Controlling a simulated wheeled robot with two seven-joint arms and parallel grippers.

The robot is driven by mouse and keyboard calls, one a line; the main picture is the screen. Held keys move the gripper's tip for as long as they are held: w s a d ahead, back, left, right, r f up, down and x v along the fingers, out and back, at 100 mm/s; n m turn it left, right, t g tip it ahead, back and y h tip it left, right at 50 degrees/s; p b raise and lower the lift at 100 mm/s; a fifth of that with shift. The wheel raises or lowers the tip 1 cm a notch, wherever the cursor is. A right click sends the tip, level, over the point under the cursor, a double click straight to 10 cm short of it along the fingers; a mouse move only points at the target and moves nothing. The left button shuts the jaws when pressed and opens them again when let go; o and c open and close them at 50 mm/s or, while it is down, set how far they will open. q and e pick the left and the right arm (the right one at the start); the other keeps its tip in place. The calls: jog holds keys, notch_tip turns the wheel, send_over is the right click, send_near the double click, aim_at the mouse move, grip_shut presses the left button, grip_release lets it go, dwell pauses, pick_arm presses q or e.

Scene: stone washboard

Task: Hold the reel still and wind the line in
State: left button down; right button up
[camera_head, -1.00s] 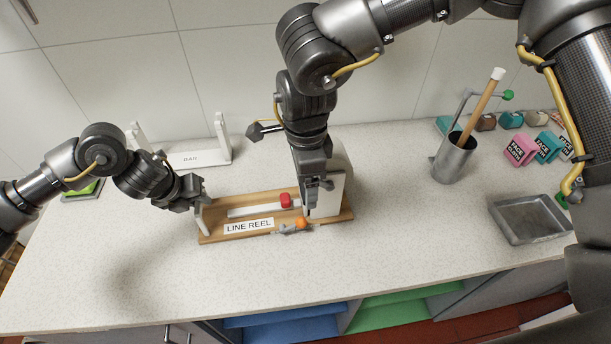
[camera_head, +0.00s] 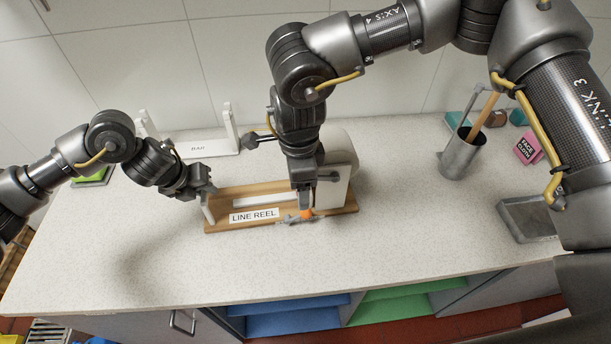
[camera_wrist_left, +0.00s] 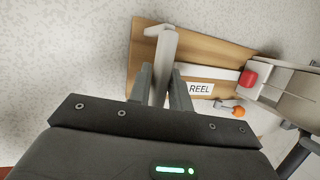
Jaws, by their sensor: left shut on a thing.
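The line reel, a wooden board (camera_head: 223,222) with a "LINE REEL" label, lies on the counter. My left gripper (camera_head: 206,190) is shut on the pale upright post at the board's left end; the post (camera_wrist_left: 163,62) shows between its fingers in the left wrist view. A white plate (camera_head: 334,190) and a drum (camera_head: 343,152) stand at the right end. A crank with an orange knob (camera_head: 308,214) is at the front. My right gripper (camera_head: 306,199) points down just above the knob; its finger gap is unclear. A red piece (camera_wrist_left: 249,77) shows only in the left wrist view.
A white rack (camera_head: 208,147) stands behind the reel. A grey cup (camera_head: 459,158) with a wooden stick, a pink box (camera_head: 528,148) and a metal tray (camera_head: 527,219) are at the right. The counter in front of the reel is clear.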

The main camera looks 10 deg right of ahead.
jog(key=shift+a, duration=0.3)
jog(key=o, duration=1.4)
jog(key=shift+w, duration=0.1)
jog(key=shift+d, duration=0.1)
notch_tip(320, 180, up, 12)
jog(key=shift+d, duration=0.1)
